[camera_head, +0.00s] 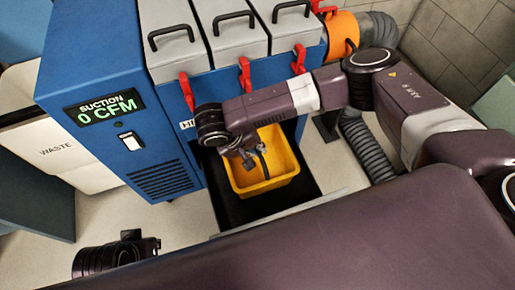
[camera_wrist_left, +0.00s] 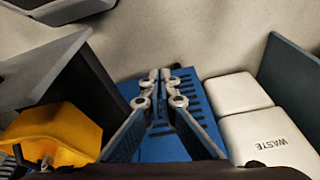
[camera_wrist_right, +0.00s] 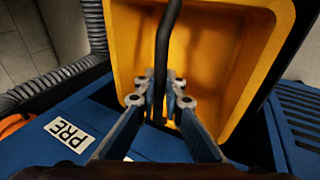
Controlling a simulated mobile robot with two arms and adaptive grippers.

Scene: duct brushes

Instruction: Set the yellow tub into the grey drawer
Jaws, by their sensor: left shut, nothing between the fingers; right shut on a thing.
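The yellow tub (camera_head: 287,165) is within the outline of the open grey drawer (camera_head: 283,212), towards its back. I cannot tell whether it rests on the dark drawer bottom. My right gripper (camera_head: 255,158) is shut on the tub's dark handle, which runs between the fingers in the right wrist view (camera_wrist_right: 165,45). The tub's inside looks empty there. My left gripper (camera_head: 152,245) is shut and empty, left of the drawer. Its closed fingers show in the left wrist view (camera_wrist_left: 166,78), with part of the tub (camera_wrist_left: 50,132) at the left.
The blue suction cabinet (camera_head: 110,105) stands behind the drawer, with grey lidded boxes and red latches on top. A white waste bin (camera_head: 62,155) is at the left. A ribbed grey hose (camera_head: 368,148) is at the right. Bare floor lies left of the drawer.

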